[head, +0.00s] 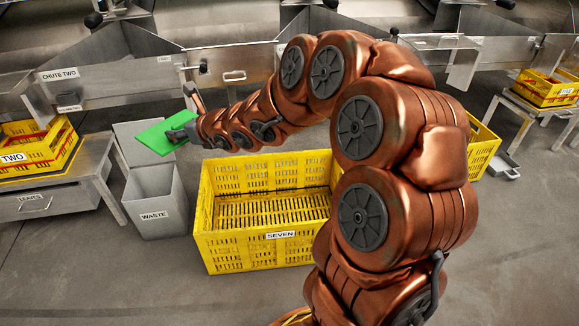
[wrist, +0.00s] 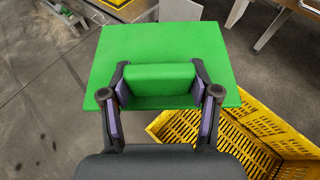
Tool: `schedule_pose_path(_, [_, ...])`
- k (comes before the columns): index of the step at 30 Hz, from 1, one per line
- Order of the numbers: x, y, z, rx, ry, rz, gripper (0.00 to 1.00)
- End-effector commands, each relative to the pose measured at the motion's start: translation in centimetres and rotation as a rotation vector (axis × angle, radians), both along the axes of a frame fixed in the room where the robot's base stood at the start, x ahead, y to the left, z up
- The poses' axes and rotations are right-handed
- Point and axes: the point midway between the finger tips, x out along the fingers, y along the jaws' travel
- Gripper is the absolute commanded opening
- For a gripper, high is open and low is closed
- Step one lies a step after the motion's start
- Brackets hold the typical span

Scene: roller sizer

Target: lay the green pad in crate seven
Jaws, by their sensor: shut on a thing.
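The green pad (head: 158,137) is a flat square held in the air up and left of the yellow crate labelled SEVEN (head: 281,247). In the wrist view the pad (wrist: 165,47) has a raised green block on it, and my gripper (wrist: 162,88) is shut on that block with a finger at each side. My gripper (head: 182,134) is partly hard to make out in the head view. Crate seven stands on the floor and the part of its inside I can see is empty; my arm hides its right side. Its slatted wall (wrist: 174,141) shows below the pad in the wrist view.
A grey WASTE bin (head: 154,205) stands left of crate seven. A yellow crate labelled TWO (head: 35,155) sits on a metal stand at the left. Another yellow crate (head: 484,146) shows behind my arm. Metal chutes (head: 100,80) run along the back.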

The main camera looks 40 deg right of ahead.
Motion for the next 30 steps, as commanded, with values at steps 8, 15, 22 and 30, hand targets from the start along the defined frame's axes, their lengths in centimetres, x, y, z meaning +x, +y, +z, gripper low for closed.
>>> schedule_pose_path(8, [2.0, -2.6, -1.2, 0.003, 0.002, -0.006, 0.17])
schedule_pose_path(15, [4.7, -7.3, -3.6, -0.001, 0.004, -0.007, 0.17])
schedule_pose_path(22, [6.3, -11.9, -6.8, 0.000, 0.007, 0.001, 0.17])
schedule_pose_path(30, [7.0, -17.9, -12.1, 0.002, 0.008, 0.026, 0.17])
